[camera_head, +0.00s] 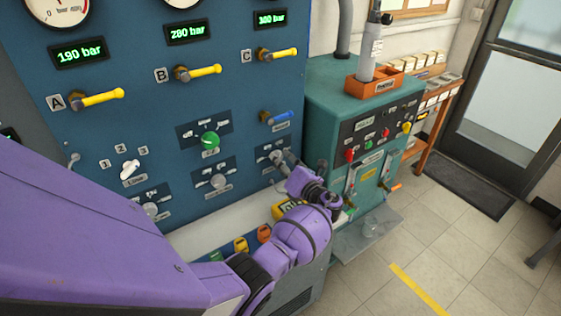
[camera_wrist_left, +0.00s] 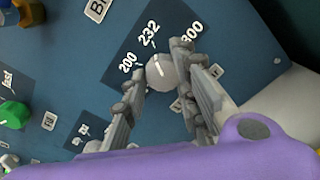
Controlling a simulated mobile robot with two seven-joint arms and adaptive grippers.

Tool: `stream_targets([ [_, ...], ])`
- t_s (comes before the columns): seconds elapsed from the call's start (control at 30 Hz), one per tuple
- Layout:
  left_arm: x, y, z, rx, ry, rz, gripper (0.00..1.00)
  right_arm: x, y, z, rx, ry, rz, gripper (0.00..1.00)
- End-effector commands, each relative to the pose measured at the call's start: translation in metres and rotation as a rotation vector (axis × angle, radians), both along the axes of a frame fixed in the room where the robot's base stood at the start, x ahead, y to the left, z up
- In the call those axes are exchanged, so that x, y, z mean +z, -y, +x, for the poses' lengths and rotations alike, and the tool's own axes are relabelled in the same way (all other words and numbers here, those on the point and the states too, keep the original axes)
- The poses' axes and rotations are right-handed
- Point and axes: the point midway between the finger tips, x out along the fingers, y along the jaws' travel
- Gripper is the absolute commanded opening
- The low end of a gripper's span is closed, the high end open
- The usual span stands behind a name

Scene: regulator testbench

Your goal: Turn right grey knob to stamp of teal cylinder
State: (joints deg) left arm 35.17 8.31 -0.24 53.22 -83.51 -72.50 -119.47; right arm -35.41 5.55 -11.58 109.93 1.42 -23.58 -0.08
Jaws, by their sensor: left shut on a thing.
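The right grey knob (camera_head: 275,155) is on the lower right of the blue panel, partly hidden by my left gripper (camera_head: 282,158). In the left wrist view the round grey knob (camera_wrist_left: 161,71) sits between the two fingers of my left gripper (camera_wrist_left: 164,84), which is shut on it. Its dial plate (camera_wrist_left: 133,42) reads 200, 232 and 300, and a white mark on the knob points towards 232. A grey cylinder (camera_head: 370,55) with a white label stands in an orange holder; its stamp is too small to read. I cannot make out a teal cylinder. My right gripper is not in view.
A blue-handled valve (camera_head: 280,117) is just above the knob. A green knob (camera_head: 210,140) and another grey knob (camera_head: 218,181) are to its left. The teal cabinet (camera_head: 325,92) stands close on the right. Yellow levers (camera_head: 103,97) line the panel above.

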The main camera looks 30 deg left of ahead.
Motion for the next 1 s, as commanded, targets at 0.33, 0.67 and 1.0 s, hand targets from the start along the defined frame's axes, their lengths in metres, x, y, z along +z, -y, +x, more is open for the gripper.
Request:
stream_targets([
  [0.33, -0.005, -0.003, -0.0052, 0.012, -0.038, 0.012, 0.01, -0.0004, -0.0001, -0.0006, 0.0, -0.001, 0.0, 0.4],
  [0.67, -0.0039, -0.0033, -0.0048, 0.012, -0.035, 0.012, 0.39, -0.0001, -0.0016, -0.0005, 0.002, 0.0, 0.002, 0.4],
  [1.0, -0.0011, -0.0018, -0.0023, 0.008, -0.03, 0.013, 0.4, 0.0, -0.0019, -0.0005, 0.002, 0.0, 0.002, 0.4],
])
